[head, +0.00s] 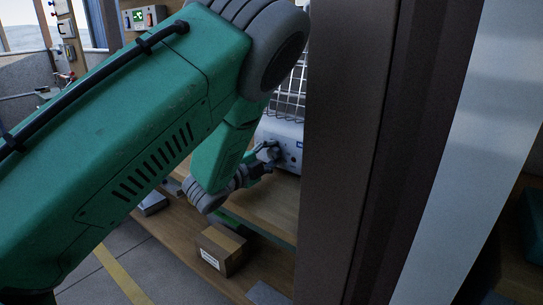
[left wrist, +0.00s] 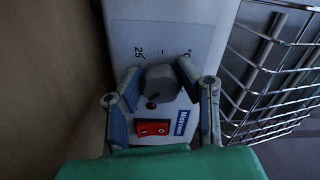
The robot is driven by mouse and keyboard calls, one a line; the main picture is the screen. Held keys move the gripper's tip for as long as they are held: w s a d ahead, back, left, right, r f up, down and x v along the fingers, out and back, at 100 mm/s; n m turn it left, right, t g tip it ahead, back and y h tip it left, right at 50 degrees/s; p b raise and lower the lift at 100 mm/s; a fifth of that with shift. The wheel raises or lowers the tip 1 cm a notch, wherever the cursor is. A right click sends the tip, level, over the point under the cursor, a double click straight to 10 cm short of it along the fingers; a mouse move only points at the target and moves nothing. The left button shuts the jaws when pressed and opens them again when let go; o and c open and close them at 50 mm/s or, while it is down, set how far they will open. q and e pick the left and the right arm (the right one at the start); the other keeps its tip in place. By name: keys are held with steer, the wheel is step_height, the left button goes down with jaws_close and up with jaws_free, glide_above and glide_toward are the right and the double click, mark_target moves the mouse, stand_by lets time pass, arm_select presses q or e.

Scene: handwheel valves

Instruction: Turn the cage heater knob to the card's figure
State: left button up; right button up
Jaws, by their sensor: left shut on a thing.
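The cage heater (head: 284,132) is a pale box on a wooden shelf, beside the wire cage. In the left wrist view its white panel (left wrist: 165,32) carries a dial scale marked 25 and °C. The knob's pointer cannot be made out. I see no card with a figure. My right gripper is not in view.
The wire cage (left wrist: 270,75) stands close to the right of the heater. A dark upright post (head: 345,150) blocks the head view on the right. A cardboard box (head: 222,250) sits on the lower shelf. My left arm covers much of the left side.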

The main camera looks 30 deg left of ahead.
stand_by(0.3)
arm_select(q)
steer(key=o, duration=1.2)
steer(key=shift+d, duration=0.1)
steer(key=shift+c, duration=0.2)
steer(key=shift+s, duration=0.35)
steer(key=s, duration=0.7)
steer(key=s+a, duration=0.1)
steer(key=s, duration=0.3)
steer(key=shift+s+a, duration=0.1)
